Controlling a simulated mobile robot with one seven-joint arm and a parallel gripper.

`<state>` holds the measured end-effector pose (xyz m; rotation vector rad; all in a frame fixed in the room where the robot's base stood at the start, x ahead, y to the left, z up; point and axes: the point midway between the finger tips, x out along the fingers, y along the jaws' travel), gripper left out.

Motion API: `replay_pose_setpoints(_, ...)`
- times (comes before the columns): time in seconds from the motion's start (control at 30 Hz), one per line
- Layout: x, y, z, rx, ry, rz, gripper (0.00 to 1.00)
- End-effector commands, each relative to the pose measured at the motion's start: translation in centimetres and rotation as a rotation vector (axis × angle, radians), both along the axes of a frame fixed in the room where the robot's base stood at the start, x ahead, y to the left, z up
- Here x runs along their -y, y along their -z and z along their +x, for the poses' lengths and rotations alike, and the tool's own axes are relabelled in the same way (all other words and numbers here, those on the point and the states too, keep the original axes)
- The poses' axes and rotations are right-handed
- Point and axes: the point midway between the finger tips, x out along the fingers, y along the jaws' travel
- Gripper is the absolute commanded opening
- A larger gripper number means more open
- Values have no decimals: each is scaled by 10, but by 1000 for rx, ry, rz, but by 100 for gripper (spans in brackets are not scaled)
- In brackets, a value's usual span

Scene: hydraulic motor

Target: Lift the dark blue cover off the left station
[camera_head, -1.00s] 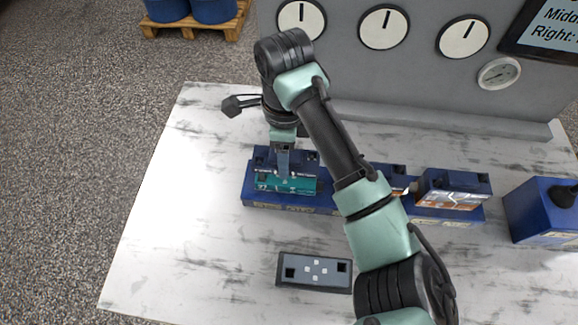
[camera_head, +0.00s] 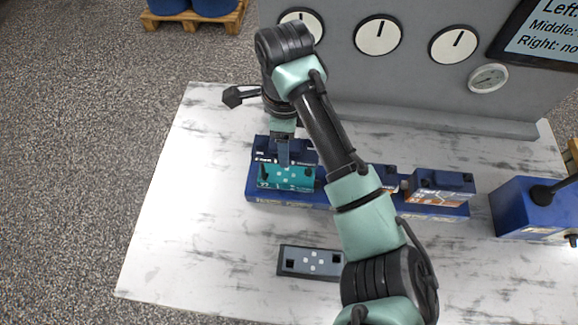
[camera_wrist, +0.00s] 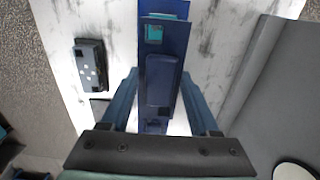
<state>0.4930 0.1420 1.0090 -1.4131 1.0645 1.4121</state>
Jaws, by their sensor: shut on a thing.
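The left station (camera_head: 290,179) shows a teal body with white dots at the left end of the long blue base (camera_head: 325,202). The dark blue cover (camera_head: 306,157) is just above and behind the teal part. My gripper (camera_head: 283,160) points down and is shut on the cover. In the wrist view the cover (camera_wrist: 160,80) lies between the two fingers of my gripper (camera_wrist: 160,76), and a small teal patch shows past its far end. The cover looks raised a little, but my arm and the angle hide any gap under it.
Other blue-topped stations (camera_head: 441,181) stand right along the base, partly behind my arm. A grey plate with light dots (camera_head: 312,262) lies in front. A blue box with a black lever (camera_head: 522,205) stands at the right. The table's left side is clear. A grey panel with dials (camera_head: 430,85) stands behind.

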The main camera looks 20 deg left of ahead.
Motion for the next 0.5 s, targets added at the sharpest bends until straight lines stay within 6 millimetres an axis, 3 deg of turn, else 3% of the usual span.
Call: replay_pose_setpoints(0.5, 0, -28, 0, 1, 0, 1, 0)
